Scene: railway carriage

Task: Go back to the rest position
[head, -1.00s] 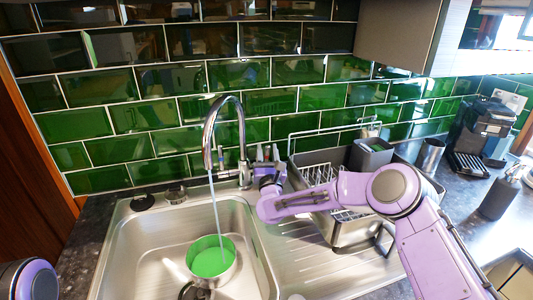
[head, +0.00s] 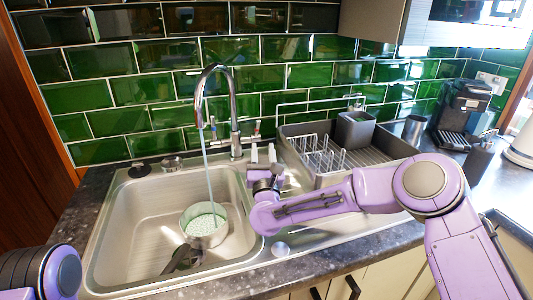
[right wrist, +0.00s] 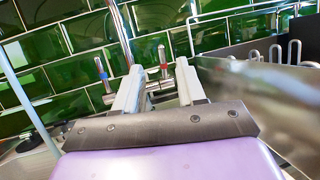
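My right gripper (head: 262,154) is in front of and just right of the tap (head: 235,115), holding nothing. In the right wrist view its two fingers (right wrist: 157,80) stand apart, with the tap's body and its red-marked and blue-marked handles behind them. I cannot tell from the head view whether a finger touches the tap. My left arm's purple joint shows at the lower left of the head view; its gripper is out of frame. A stream of water runs from the tap into a round metal pot (head: 208,240) in the sink (head: 133,225). The pot's inside looks pale and speckled.
A dish rack (head: 370,170) with a grey cup-like holder (head: 355,130) stands right of the sink, behind my right forearm. A coffee machine (head: 462,110) is farther right. The green tiled wall (head: 300,75) closes off the back. A dark object (head: 182,258) lies in the sink.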

